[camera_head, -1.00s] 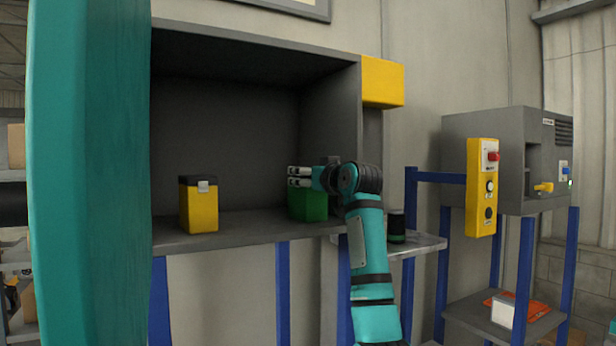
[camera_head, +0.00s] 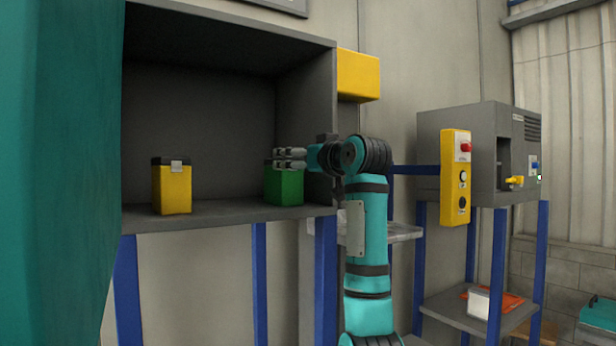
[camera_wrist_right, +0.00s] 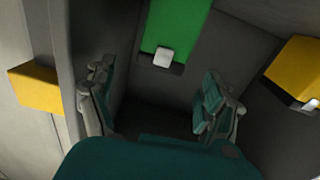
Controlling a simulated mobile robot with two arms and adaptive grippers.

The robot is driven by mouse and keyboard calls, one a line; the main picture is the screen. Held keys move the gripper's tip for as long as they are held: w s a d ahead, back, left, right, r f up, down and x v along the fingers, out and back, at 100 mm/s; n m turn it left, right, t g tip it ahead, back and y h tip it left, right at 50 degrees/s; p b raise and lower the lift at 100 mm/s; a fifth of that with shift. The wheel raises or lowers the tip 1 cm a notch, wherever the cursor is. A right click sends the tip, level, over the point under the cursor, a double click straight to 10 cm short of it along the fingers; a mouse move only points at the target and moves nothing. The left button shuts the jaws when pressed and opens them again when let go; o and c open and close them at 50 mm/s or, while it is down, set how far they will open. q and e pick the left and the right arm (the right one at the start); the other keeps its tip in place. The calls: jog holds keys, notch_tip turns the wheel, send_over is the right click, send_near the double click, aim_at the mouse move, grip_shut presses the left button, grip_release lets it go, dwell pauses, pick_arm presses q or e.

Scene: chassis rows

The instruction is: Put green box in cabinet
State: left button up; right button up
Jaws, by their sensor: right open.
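The green box (camera_head: 285,187) stands upright on the floor of the grey open cabinet (camera_head: 230,214), near its right wall. My right gripper (camera_head: 290,158) is at the cabinet opening, in front of the box's dark top in the head view. In the right wrist view its two fingers (camera_wrist_right: 160,108) are spread wide and empty. The green box (camera_wrist_right: 172,22) with its pale latch lies beyond the fingertips there, with nothing between the fingers. My left gripper is not visible.
A yellow box (camera_head: 172,190) with a dark lid stands at the left in the cabinet. A yellow block (camera_head: 358,75) is fixed by the cabinet's upper right edge. A grey machine (camera_head: 465,150) with a yellow control panel (camera_head: 455,178) stands at right.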

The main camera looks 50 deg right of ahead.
jog(key=b+v, duration=0.1)
jog(key=v, duration=0.2)
jog(key=shift+s+a, duration=0.1)
jog(key=shift+s, duration=0.25)
